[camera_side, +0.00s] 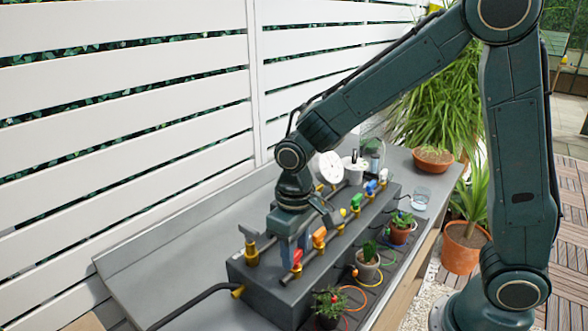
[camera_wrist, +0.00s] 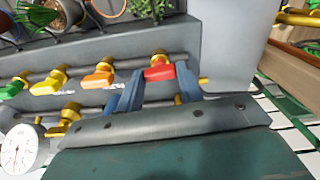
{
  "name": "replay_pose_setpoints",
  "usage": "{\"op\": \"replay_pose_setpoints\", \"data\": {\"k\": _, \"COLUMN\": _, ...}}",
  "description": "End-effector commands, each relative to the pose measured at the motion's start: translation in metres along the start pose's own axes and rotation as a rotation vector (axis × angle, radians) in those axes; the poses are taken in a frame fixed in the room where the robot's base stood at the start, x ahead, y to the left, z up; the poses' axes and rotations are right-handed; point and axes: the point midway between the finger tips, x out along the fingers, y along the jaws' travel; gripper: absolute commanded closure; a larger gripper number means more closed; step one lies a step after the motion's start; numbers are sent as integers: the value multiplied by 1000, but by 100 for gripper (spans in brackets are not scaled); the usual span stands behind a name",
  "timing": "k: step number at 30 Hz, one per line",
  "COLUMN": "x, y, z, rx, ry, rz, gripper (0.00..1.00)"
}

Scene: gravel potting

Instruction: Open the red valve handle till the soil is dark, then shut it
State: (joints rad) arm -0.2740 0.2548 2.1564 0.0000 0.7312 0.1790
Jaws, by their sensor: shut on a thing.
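The red valve handle (camera_side: 297,257) sits at the near end of a row of coloured valves on a dark grey box. In the wrist view the red handle (camera_wrist: 159,73) lies between the two blue fingers of my gripper (camera_wrist: 157,88). My gripper (camera_side: 290,250) points down and is shut on the red handle. The nearest pot's plant (camera_side: 328,302) stands in front of the box, with thin red and orange tubes near it. Its soil is too small and covered to tell how dark it is.
An orange handle (camera_side: 319,237) is close beside the red one, with yellow, green, blue and white handles farther along. Brass fitting (camera_side: 251,253) stands left of my gripper. Grey pot (camera_side: 367,268) and terracotta pot (camera_side: 400,234) line the front. A dial gauge (camera_side: 331,167) stands behind.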

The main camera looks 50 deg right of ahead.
Motion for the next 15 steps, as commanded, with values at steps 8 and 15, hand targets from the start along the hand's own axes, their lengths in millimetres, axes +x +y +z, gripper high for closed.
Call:
{"op": "replay_pose_setpoints", "data": {"k": 8, "x": -1, "y": 0, "z": -1, "rx": 97, "ry": 3, "rz": -1, "gripper": 86}}
{"op": "replay_pose_setpoints", "data": {"k": 15, "x": -2, "y": 0, "z": -1, "rx": 114, "ry": 4, "rz": -1, "gripper": 86}}
